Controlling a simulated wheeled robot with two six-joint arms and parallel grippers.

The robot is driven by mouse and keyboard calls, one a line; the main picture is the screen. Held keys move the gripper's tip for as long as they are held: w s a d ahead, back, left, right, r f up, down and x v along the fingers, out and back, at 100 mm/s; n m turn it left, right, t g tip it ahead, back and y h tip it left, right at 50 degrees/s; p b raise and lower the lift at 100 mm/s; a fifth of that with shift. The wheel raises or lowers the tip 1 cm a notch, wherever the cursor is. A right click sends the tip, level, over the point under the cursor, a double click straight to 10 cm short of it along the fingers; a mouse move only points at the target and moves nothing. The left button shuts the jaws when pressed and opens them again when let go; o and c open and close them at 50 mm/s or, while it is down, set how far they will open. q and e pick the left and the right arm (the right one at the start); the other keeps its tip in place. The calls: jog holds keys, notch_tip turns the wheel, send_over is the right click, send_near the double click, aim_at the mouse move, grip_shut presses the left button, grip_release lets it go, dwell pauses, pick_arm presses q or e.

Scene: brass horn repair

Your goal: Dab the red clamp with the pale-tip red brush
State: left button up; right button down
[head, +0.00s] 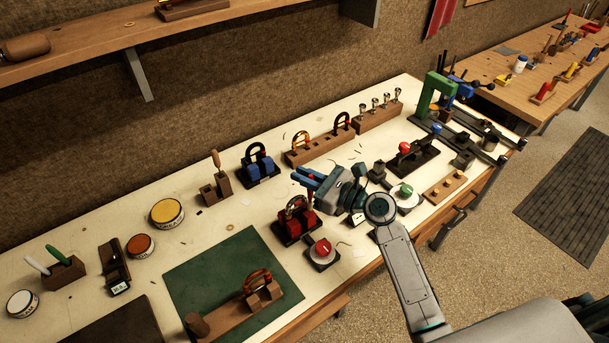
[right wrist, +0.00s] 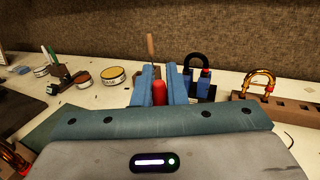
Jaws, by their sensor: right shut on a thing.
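The red clamp (head: 306,224) stands on a dark base in the middle of the worktable, with a dark curved piece upright in it. My right gripper (head: 306,182) is above the table, just behind and slightly right of the red clamp in the head view. Its blue fingers are shut on a red handle (right wrist: 159,93), which shows between them in the right wrist view and appears to be the red brush. The brush's pale tip is hidden, and I cannot tell whether it touches anything. My left gripper is in neither view.
A blue clamp (head: 257,168) stands behind and left of the gripper. A wooden rack (head: 319,150) with horn parts is at the back. A red-knobbed device (head: 322,252) stands in front of the red clamp. A green mat (head: 210,275) and tins (head: 166,212) lie left.

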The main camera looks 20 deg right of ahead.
jog(key=shift+f+b, duration=0.3)
jog(key=shift+f, duration=0.2)
dwell(0.3)
jog(key=shift+f, duration=0.1)
dwell(1.4)
jog(key=shift+p, duration=0.3)
notch_tip(320, 180, up, 7)
jog(key=p, duration=0.5)
dwell(0.6)
